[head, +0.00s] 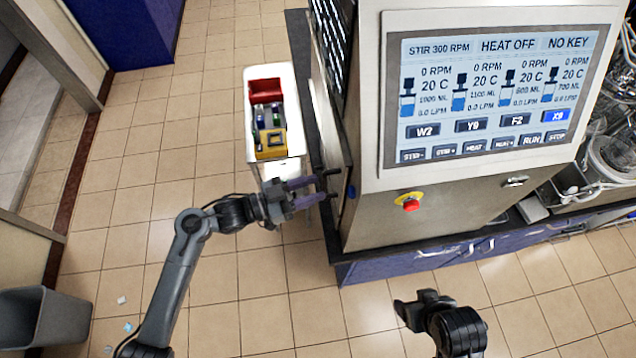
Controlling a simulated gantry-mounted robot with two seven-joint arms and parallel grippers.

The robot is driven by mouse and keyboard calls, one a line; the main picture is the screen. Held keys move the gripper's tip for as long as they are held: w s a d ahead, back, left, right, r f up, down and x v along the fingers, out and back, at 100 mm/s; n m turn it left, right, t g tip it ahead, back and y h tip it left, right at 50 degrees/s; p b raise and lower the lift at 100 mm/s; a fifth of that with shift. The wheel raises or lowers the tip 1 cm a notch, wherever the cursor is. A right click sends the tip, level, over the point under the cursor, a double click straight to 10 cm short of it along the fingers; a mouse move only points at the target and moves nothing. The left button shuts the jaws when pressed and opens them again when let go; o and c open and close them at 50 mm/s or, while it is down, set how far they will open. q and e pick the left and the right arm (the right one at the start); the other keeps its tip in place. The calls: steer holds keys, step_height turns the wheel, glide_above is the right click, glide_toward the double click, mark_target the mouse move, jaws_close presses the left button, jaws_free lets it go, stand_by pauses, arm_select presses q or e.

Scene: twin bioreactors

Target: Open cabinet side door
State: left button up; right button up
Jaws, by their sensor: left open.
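The cabinet (420,212) is a metal control unit with a large screen (497,88) on its front. Its side door (330,110) is on the left side, seen nearly edge-on, with a dark handle (331,172) near its lower end. I cannot tell whether the door is fully closed. My left gripper (318,190) has purple fingers, is open, and points right at the handle; whether the fingers touch it is unclear. My right arm's end (440,318) shows at the bottom, right of centre, away from the cabinet; its fingers are not clearly seen.
A white cart (250,90) with a red bin and coloured items stands left of the cabinet, just beyond my left gripper. A red emergency button (411,205) is on the cabinet front. Glassware (612,155) is at the right. A grey bin (40,318) stands lower left. Tiled floor is open between.

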arm_select(q)
steer(key=shift+x, duration=1.1)
jaws_close()
